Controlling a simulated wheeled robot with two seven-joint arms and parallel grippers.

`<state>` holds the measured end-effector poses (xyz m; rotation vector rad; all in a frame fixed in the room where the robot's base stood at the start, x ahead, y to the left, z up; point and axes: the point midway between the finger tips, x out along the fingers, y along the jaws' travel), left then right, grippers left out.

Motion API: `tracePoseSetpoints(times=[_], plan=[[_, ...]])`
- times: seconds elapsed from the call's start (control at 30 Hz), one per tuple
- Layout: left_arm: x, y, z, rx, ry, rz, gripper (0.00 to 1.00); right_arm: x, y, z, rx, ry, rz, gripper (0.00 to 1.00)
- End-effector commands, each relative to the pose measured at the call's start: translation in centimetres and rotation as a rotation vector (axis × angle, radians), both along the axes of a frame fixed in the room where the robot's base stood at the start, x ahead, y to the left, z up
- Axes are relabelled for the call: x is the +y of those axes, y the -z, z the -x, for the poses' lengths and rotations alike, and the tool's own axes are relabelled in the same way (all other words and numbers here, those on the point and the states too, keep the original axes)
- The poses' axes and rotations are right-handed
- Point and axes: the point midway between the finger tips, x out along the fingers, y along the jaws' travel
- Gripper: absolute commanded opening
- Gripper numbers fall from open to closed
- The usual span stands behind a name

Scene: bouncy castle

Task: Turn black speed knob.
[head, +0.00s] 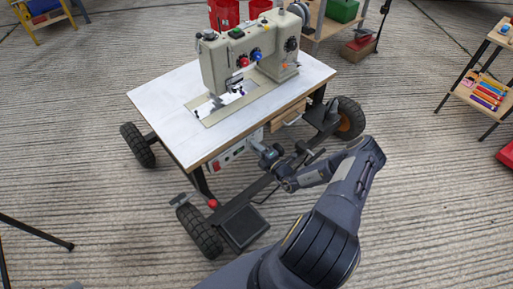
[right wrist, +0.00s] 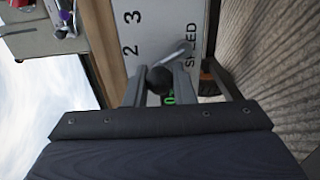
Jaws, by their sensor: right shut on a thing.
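The black speed knob (right wrist: 158,80) sits on a pale control panel (right wrist: 165,30) with printed numbers and the word SPEED, seen in the right wrist view. My right gripper (right wrist: 161,76) is shut on the knob, with one finger on each side of it. In the head view my right gripper (head: 263,152) reaches the panel (head: 232,152) under the front edge of the sewing table. The knob is too small and covered to make out there. My left gripper is not in view.
A beige sewing machine (head: 250,55) stands on the white-topped wheeled table (head: 160,105). A wooden drawer (head: 288,115) is right of the panel. A black pedal (head: 243,228) is below. A side table (head: 485,95) with coloured items stands at right.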

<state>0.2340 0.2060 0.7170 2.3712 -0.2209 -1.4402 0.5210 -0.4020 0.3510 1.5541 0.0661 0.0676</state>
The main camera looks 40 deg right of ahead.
Motion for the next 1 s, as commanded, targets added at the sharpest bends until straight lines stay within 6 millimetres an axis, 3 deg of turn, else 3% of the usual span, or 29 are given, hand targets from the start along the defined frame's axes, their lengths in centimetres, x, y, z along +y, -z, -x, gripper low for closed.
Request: tracePoseSetpoints(times=[0.17, 0.2, 0.33, 0.67, 1.0], plan=[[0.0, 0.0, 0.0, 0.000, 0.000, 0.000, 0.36, -0.1, -0.2, -0.3, -0.005, 0.003, 0.004, 0.00], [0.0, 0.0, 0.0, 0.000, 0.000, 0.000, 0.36, -0.1, -0.2, -0.3, -0.005, 0.002, 0.004, 0.28], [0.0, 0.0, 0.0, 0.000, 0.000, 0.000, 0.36, -0.1, -0.2, -0.3, -0.004, 0.002, 0.004, 0.45], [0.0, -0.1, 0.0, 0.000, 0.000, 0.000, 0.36, -0.1, -0.1, 0.1, -0.001, 0.001, 0.001, 0.45], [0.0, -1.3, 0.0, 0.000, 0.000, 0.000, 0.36, -0.5, -0.2, 5.2, 0.000, 0.002, 0.000, 0.45]])
